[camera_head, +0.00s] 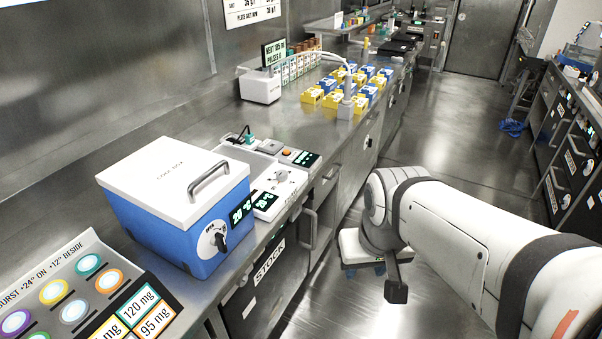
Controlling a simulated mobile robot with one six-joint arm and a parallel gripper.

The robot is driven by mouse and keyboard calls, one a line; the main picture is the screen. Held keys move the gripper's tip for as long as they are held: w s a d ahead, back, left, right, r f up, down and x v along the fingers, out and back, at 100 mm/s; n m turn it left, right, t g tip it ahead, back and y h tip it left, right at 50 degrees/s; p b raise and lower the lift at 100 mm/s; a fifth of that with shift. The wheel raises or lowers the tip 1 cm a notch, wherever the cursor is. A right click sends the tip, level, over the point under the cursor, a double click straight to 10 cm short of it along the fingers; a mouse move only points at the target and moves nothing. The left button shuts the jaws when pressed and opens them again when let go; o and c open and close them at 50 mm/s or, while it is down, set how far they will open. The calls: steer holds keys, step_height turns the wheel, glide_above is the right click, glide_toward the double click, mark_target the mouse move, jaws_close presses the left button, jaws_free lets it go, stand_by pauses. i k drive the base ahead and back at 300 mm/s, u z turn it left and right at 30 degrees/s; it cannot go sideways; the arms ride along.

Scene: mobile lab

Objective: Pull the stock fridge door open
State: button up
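The stock fridge is built in under the steel counter. Its dark door (255,293) carries a white "STOCK" label (269,262) and faces the aisle. The door looks shut. A vertical metal handle (309,229) stands near the right end of this front; I cannot tell for sure that it belongs to this door. My white arm reaches in from the lower right. A dark part at its far end, which seems to be my gripper (397,290), hangs over the aisle, right of the fridge and apart from it. Its fingers cannot be made out.
A blue cool box (184,228) with a white lid stands on the counter above the fridge. A small white device (275,186) is beside it. A low white wheeled object (352,247) is on the floor near my arm. The aisle floor (450,130) beyond is mostly clear.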

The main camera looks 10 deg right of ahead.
mark_target(255, 307)
steer(key=z, duration=0.05)
steer(key=i, duration=1)
steer(key=z, duration=0.45)
